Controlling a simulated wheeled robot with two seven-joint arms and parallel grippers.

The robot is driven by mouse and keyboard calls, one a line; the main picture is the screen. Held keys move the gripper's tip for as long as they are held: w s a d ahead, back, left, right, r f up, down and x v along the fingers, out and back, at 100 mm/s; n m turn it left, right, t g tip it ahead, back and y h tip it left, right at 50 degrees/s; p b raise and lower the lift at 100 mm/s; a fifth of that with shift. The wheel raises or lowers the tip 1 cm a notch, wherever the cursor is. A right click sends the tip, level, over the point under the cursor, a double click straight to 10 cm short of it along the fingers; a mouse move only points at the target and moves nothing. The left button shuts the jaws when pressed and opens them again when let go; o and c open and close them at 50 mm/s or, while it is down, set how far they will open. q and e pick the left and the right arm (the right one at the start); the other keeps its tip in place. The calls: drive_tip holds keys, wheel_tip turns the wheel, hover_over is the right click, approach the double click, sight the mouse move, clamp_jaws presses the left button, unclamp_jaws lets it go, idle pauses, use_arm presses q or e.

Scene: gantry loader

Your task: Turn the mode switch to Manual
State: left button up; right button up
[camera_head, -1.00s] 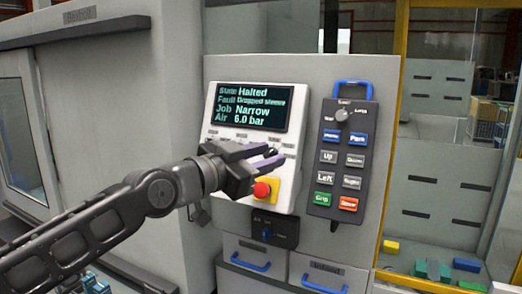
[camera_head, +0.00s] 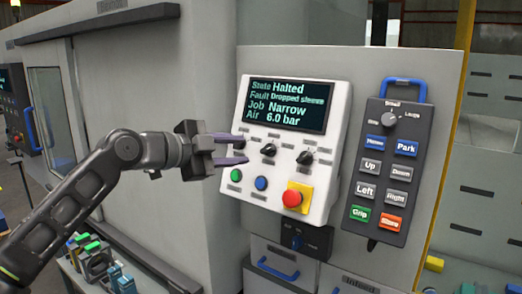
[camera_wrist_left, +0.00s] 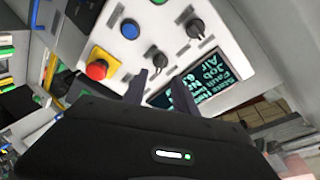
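The sloped white control panel (camera_head: 283,222) carries a row of three black knobs: left (camera_head: 240,143), middle (camera_head: 268,150) and right (camera_head: 305,158). Their labels are too small to read, so I cannot tell which is the mode switch or its setting. My left gripper (camera_head: 240,150) is open and empty at the panel's left side, its fingertips overlapping the left knob's area in the head view. In the left wrist view, the middle knob (camera_wrist_left: 157,58) shows just beyond and between the open fingertips (camera_wrist_left: 158,82), apparently not touched. My right gripper is out of view.
The screen (camera_head: 288,106) reads Halted, Dropped sleeve, Narrow, 6.0 bar. Below the knobs are a green button (camera_head: 236,175), a blue button (camera_head: 261,183) and a red stop button (camera_head: 292,198). A dark pendant (camera_head: 385,175) hangs at the right.

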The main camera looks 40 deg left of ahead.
sight(265, 150)
use_arm(q)
drive_tip(key=shift+w, duration=0.1)
drive_tip(key=p+x, duration=0.2)
drive_tip(key=x, duration=0.4)
drive_tip(key=shift+w+d+p, duration=0.1)
drive_tip(key=shift+w+p, duration=0.25)
drive_tip(key=shift+p, duration=0.05)
drive_tip(key=shift+w+f, duration=0.2)
drive_tip(key=shift+w, duration=0.2)
drive_tip(key=shift+c, duration=0.3)
clamp_jaws()
